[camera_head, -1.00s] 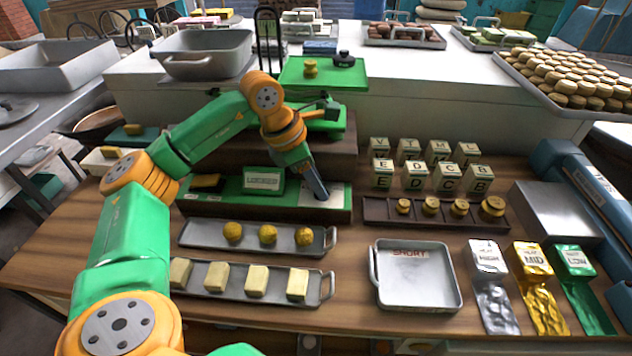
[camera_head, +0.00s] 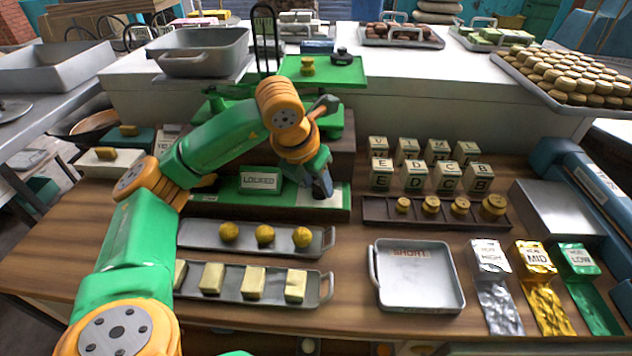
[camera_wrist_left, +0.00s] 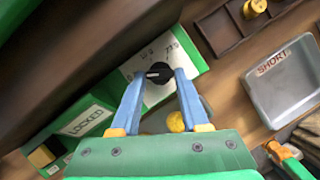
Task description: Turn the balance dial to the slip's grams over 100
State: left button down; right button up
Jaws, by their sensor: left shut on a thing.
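The balance's long green base (camera_head: 230,196) lies across the back of the table, with a white panel (camera_head: 328,204) at its right end. In the left wrist view a round black dial (camera_wrist_left: 159,72) with a pale pointer mark sits on that white panel (camera_wrist_left: 180,45). My left gripper (camera_head: 322,190) points down at the panel. In the wrist view its two blue fingers (camera_wrist_left: 159,80) are on either side of the dial, shut on it. Small marks on the panel are too blurred to read surely. A LOCKED sign (camera_head: 260,179) stands left of the dial. I cannot make out a slip with grams.
Right of the panel are brass weights (camera_head: 431,204) in a dark rack and lettered blocks (camera_head: 414,176). In front are trays with yellow balls (camera_head: 265,234) and pale blocks (camera_head: 253,283), a tray marked SHORT (camera_head: 415,300), and HIGH, MID and LOW packets (camera_head: 536,258).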

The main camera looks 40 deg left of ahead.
dwell(0.4)
pick_arm(q)
jog(key=c, duration=0.7)
grip_release()
jog(key=v, duration=0.7)
jog(key=shift+d, duration=0.1)
